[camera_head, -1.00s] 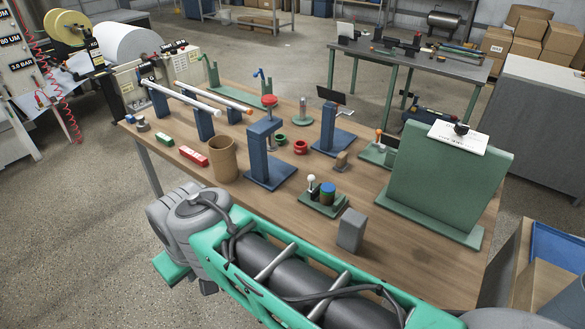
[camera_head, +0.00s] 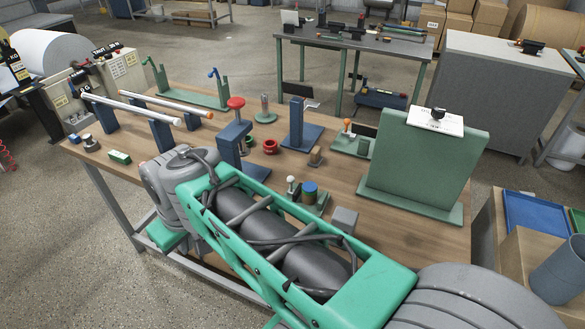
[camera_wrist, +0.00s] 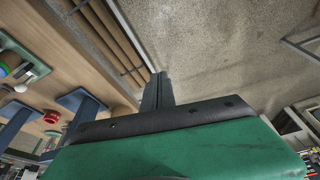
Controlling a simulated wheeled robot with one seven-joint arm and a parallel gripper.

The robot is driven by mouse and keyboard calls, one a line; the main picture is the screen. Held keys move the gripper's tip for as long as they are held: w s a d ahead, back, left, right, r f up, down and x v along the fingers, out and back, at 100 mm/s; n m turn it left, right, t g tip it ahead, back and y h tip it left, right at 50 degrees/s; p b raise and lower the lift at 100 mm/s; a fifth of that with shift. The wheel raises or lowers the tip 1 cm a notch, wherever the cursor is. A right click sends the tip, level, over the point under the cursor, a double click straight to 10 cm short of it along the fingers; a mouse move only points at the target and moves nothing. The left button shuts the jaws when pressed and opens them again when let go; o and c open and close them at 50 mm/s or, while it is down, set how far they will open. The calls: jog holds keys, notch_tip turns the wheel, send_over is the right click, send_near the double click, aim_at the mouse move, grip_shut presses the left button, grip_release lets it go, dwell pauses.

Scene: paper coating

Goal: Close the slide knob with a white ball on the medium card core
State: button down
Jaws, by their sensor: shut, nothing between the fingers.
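In the head view a small white ball knob (camera_head: 291,180) stands upright on a green base (camera_head: 321,209), beside a blue-topped cylinder (camera_head: 310,189). My arm hides the front of this base. Whether the slide is open or shut is too small to tell. In the wrist view my gripper (camera_wrist: 158,80) is shut and empty, pointing over bare floor beyond the table edge. My gripper's fingers are hidden in the head view.
A grey block (camera_head: 344,219) stands right of the white-ball base, close to my arm. A red-capped blue stand (camera_head: 233,135) and red ring (camera_head: 270,146) lie behind. An orange-ball knob (camera_head: 347,125) sits further back. A tall green panel (camera_head: 424,160) stands at right.

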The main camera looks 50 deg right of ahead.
jog(key=w+d+r+n+p, duration=0.1)
jog(key=w+d+r, duration=0.3)
jog(key=w+d, duration=0.55)
jog(key=n+y+p, duration=0.2)
jog(key=n, duration=0.2)
send_over(292, 180)
jog(key=w, duration=0.3)
notch_tip(292, 180, down, 3)
jog(key=f+p, duration=0.1)
jog(key=f, duration=0.4)
jog(key=f+p, duration=0.1)
jog(key=f, duration=0.3)
jog(key=shift+s+a+f, duration=0.2)
jog(key=shift+f, duration=0.2)
jog(key=shift+s+d+f, duration=0.1)
jog(key=shift+s+d, duration=0.05)
jog(key=shift+s, duration=0.2)
jog(key=shift+s+d+b, duration=0.15)
jog(key=shift+s+b, duration=0.15)
jog(key=shift+s, duration=0.35)
jog(key=shift+s+d+b, duration=0.15)
jog(key=shift+s+b, duration=0.15)
jog(key=shift+s, duration=0.3)
